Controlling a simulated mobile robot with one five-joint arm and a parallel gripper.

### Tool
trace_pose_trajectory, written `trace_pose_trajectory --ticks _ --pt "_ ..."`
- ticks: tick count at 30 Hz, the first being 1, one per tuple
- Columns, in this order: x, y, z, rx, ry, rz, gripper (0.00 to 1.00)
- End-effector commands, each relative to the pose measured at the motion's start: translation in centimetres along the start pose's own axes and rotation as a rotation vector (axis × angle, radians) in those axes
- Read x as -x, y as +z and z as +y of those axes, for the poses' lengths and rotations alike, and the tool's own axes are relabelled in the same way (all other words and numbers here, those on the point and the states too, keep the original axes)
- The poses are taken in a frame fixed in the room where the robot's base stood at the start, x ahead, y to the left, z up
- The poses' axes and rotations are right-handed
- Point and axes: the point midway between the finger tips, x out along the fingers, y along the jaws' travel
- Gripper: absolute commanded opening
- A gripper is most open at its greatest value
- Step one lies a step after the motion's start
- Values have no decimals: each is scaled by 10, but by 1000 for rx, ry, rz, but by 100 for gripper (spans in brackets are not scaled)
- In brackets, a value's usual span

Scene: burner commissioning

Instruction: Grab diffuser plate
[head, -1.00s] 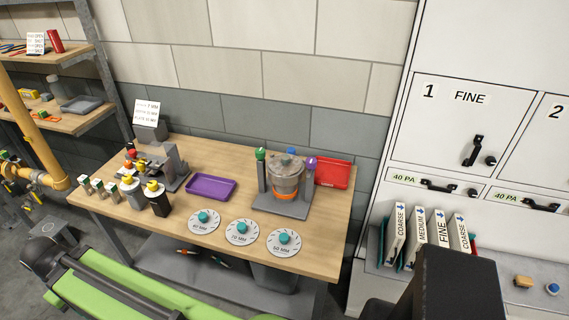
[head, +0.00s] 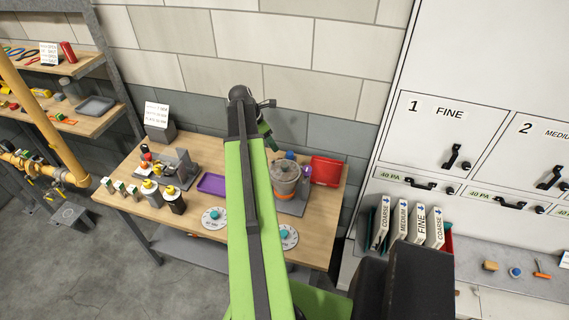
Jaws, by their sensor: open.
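Two round grey diffuser plates with teal knobs show on the wooden workbench (head: 329,231). The left plate (head: 207,223) lies left of my arm and the right plate (head: 291,242) just right of it. A middle plate from the earlier view is hidden behind my arm. My green arm reaches up the picture across the bench. My gripper (head: 270,145) is small, dark and partly hidden at the arm's far end, above the back of the bench and apart from the plates. Its fingers are hard to make out; no held object shows.
A burner pot (head: 285,180) stands on a grey stand right of my arm, with a red tray (head: 327,170) behind. A purple tray (head: 211,184), bottles (head: 174,203) and a grey fixture (head: 183,167) are at left. A white cabinet (head: 440,130) stands at right.

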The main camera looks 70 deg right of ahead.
Motion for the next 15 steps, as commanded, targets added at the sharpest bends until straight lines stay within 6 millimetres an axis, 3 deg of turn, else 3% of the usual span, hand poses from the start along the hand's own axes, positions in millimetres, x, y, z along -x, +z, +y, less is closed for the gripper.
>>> trace_pose_trajectory --ticks 7,15 --pt "-22 -4 0 -1 0 1 56" --pt "-82 -6 0 -2 1 1 56"
